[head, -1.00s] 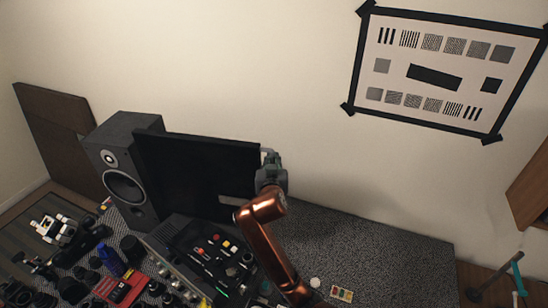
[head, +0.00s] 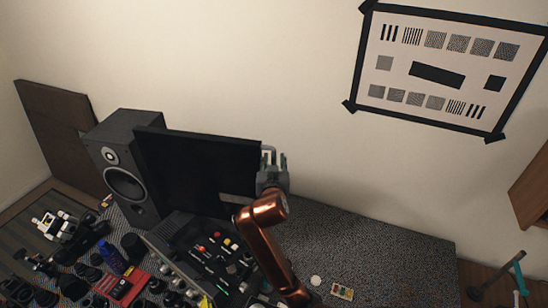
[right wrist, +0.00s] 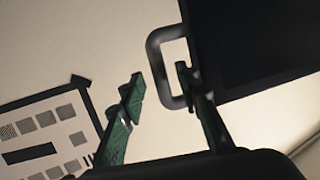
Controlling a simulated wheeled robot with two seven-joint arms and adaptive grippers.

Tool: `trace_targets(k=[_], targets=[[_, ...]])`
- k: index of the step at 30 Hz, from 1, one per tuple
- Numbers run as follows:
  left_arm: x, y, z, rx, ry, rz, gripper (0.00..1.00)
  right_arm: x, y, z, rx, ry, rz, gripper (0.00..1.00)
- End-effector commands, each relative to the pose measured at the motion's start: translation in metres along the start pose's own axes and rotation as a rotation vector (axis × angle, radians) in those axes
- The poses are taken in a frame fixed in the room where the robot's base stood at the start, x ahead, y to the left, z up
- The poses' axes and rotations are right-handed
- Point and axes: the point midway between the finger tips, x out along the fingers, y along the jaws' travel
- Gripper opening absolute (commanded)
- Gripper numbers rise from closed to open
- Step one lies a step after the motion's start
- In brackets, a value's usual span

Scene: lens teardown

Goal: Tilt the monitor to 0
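The black monitor (head: 190,170) stands on the desk against the wall, to the right of the speaker. A grey loop handle (right wrist: 153,50) sticks out from the monitor's side edge; the monitor's dark panel (right wrist: 255,45) fills the upper right of the right wrist view. My right gripper (head: 277,160) is at the monitor's right edge, fingers pointing up. In the right wrist view its green fingers (right wrist: 160,84) are spread apart, with part of the handle showing between them. I cannot tell whether a finger touches the handle. My left gripper is out of view.
A dark speaker (head: 127,165) stands close at the monitor's left. The desk's right part (head: 380,245) is mostly clear. A test chart (head: 435,70) hangs on the wall.

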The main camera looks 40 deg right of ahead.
Motion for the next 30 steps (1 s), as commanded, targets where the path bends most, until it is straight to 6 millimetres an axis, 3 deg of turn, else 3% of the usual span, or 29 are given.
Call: trace_targets(k=[6, 13, 19, 30], targets=[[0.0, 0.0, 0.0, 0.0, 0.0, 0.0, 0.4, -0.048, -0.001, 0.001, 0.003, -0.001, -0.003, 0.3], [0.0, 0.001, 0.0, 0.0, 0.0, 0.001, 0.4, -0.085, -0.001, 0.0, 0.001, 0.0, -0.003, 0.3], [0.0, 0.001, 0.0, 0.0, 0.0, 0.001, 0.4, -0.096, 0.0, 0.0, 0.0, -0.001, 0.0, 0.3], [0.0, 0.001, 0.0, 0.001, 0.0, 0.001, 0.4, -0.096, 0.0, 0.0, -0.001, 0.0, 0.0, 0.3]])
